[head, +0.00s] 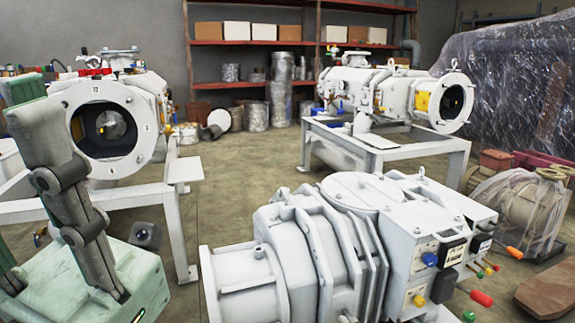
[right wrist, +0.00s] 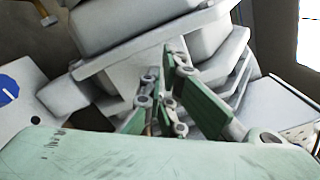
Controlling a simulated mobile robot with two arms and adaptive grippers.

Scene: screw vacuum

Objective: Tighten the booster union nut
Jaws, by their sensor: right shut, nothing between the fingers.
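I cannot pick out the booster union nut in either view; it is hidden or too small to tell. A large white ribbed vacuum pump unit (head: 320,240) fills the lower middle of the head view. My left gripper (head: 30,105) is upright, close to the camera at the left edge, partly cut off; I cannot tell how far its fingers are apart. My right gripper (right wrist: 166,88) shows in the right wrist view, shut with nothing between its fingers. It is in front of a white ribbed housing (right wrist: 150,40); I cannot tell whether it touches it.
A white flanged machine (head: 105,125) on a stand is at the left, behind my left gripper. Another white machine (head: 390,95) stands on a white frame at the back right. Red shelves (head: 290,42) line the back wall. A plastic-wrapped item (head: 520,205) is at the right.

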